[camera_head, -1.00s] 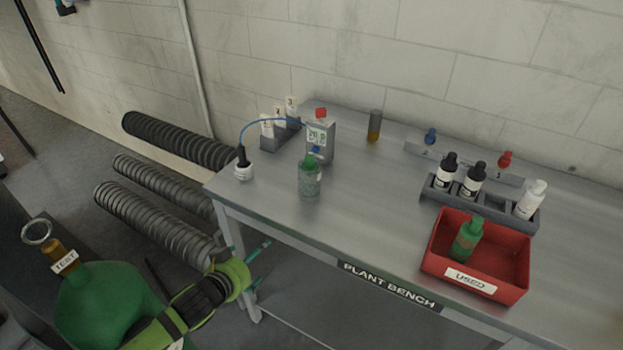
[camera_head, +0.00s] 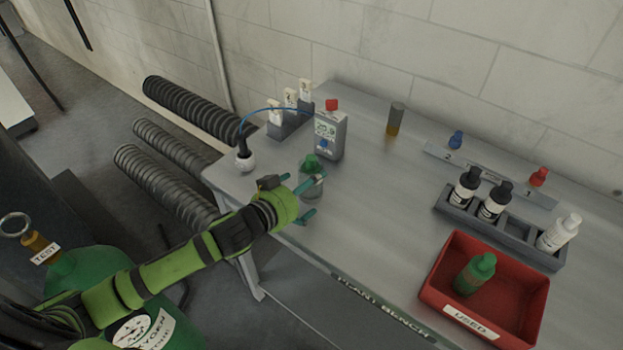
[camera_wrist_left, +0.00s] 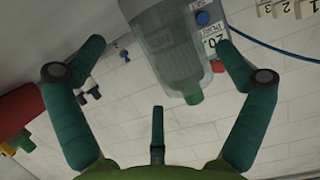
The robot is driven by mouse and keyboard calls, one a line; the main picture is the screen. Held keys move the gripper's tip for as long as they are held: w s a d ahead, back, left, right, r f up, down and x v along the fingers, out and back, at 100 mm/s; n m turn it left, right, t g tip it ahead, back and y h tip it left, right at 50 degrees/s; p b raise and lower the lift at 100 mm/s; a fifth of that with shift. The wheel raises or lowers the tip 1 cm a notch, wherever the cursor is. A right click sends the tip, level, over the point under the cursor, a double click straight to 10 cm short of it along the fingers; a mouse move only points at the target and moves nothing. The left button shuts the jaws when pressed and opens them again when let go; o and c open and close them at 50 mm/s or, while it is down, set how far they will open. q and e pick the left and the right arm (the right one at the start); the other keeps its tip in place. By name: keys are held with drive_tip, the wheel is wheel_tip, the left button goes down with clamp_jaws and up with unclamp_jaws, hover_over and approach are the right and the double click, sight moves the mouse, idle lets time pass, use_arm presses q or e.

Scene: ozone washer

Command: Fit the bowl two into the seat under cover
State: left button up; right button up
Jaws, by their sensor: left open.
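A clear vessel with a green cap (camera_head: 312,164) stands on the bench near its left front edge; I see no label marking it as bowl two. My left gripper (camera_head: 305,202) is open at this vessel, one finger on each side, not visibly closed on it. In the left wrist view, the clear vessel (camera_wrist_left: 165,40) lies between the spread fingers of my left gripper (camera_wrist_left: 160,48). A grey meter (camera_head: 330,138) with a display, blue knob and red top stands just behind. I cannot identify the seat or its cover. My right gripper is not in view.
A white probe (camera_head: 244,162) with a blue tube stands left of the meter, near a rack of numbered pieces (camera_head: 290,118). An amber vial (camera_head: 395,120) stands behind. A bottle rack (camera_head: 518,232) and red USED bin (camera_head: 435,290) are right. The middle bench is clear.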

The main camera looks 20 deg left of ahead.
use_arm(q)
drive_tip(key=x, duration=0.2)
drive_tip(key=shift+w+p, duration=0.35)
drive_tip(key=shift+w, duration=0.1)
drive_tip(key=shift+x, duration=0.75)
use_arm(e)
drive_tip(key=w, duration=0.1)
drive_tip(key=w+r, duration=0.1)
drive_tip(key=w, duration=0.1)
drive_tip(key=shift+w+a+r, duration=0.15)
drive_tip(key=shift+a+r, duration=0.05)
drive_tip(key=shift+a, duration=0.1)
use_arm(q)
drive_tip(key=c, duration=1.3)
drive_tip(key=shift+c, duration=0.4)
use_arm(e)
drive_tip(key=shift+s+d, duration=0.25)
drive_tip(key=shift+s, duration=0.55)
use_arm(q)
drive_tip(key=shift+r, duration=0.1)
